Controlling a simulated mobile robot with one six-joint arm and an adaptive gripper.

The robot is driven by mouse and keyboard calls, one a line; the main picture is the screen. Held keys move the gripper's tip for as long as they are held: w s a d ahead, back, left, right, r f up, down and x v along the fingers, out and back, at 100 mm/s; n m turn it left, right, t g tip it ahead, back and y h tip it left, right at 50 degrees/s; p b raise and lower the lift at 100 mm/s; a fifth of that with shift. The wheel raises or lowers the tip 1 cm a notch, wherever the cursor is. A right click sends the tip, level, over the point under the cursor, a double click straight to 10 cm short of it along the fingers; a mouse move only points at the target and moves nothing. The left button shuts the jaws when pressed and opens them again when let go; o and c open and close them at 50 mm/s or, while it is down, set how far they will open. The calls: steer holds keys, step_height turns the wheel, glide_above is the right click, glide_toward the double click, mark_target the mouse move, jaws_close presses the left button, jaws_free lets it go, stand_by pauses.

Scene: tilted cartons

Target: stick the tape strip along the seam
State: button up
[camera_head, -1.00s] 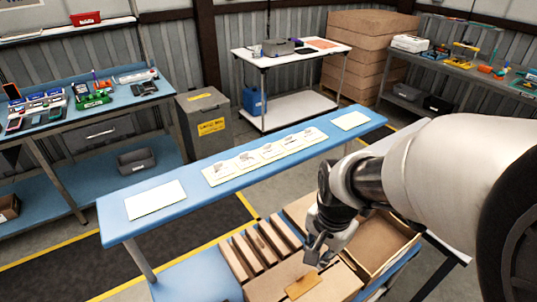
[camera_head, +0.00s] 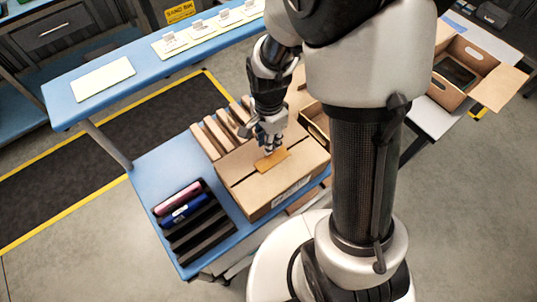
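A closed brown carton (camera_head: 262,190) sits on the blue bench, with a white label on its front side. A dark seam line runs over its top. My gripper (camera_head: 268,149) points down right at the strip's far edge. The fingertips are small, and whether they are open or shut on the strip cannot be made out. My wrist hides part of the carton's far side.
Narrow cardboard pieces (camera_head: 219,133) stand behind the carton. A black rack (camera_head: 195,224) with a pink and a blue item is at left on the blue bench (camera_head: 150,180). An open carton (camera_head: 314,122) is at right, partly behind my arm. Another open box (camera_head: 461,75) stands farther right.

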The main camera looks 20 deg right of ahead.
step_height(320, 180, down, 4)
steer(key=b, duration=0.2)
steer(key=shift+f+b, duration=0.25)
steer(key=shift+b, duration=0.05)
jaws_close()
stand_by(0.5)
steer(key=shift+r, duration=0.15)
steer(key=shift+r+p, duration=2.95)
steer(key=shift+r, duration=0.5)
